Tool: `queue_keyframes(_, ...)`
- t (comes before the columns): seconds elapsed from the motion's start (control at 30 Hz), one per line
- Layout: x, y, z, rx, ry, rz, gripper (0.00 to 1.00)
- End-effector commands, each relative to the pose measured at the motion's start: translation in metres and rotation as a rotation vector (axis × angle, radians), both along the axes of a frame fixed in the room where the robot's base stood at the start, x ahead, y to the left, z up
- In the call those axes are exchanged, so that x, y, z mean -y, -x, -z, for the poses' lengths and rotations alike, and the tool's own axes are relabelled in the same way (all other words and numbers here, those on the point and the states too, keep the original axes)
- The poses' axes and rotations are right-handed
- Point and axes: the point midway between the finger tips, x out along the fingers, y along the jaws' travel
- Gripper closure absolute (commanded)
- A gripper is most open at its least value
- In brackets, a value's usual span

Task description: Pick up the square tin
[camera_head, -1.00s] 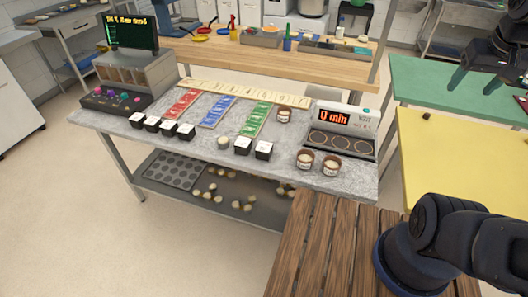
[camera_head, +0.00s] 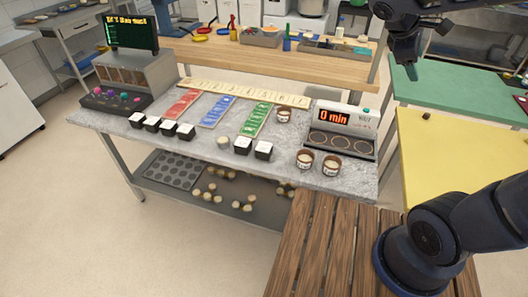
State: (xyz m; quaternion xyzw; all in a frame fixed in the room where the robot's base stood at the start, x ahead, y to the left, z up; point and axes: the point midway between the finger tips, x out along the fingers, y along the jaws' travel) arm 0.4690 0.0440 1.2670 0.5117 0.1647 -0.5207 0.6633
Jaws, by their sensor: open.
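Several small black square tins with white tops stand on the grey stone counter (camera_head: 215,165). A row on the left holds a leftmost tin (camera_head: 137,120), two more, and a right-hand tin (camera_head: 186,131). Two others stand near the front middle: one tin (camera_head: 242,146) and another tin (camera_head: 263,150) beside it. Nothing in view shows which one the task means. My gripper (camera_head: 411,72) is at the upper right, pointing down, above and apart from the counter, right of all the tins. It is open and holds nothing.
Round brown cups (camera_head: 331,165) stand at the counter's right front, by a display unit (camera_head: 342,125) reading "0 min". A pale round piece (camera_head: 223,141) and red, blue and green strips (camera_head: 213,111) lie mid-counter. A console with a screen (camera_head: 133,30) stands left.

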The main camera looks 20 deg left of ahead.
Motion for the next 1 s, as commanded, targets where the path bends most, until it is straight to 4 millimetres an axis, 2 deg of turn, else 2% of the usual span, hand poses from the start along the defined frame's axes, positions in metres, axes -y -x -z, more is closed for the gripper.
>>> queue_keyframes(0.03, -0.016, -0.003, 0.0, -0.006, 0.055, -0.068, 0.35)
queue_keyframes(0.27, -0.086, -0.013, -0.005, 0.003, 0.308, -0.348, 0.35)
queue_keyframes(0.47, -0.159, -0.007, -0.01, 0.042, 0.527, -0.582, 0.35)
queue_keyframes(0.67, -0.238, 0.017, -0.012, 0.115, 0.743, -0.799, 0.35)
queue_keyframes(0.8, -0.294, 0.045, -0.012, 0.185, 0.885, -0.937, 0.35)
queue_keyframes(1.0, -0.354, 0.087, -0.01, 0.282, 1.038, -1.079, 0.35)
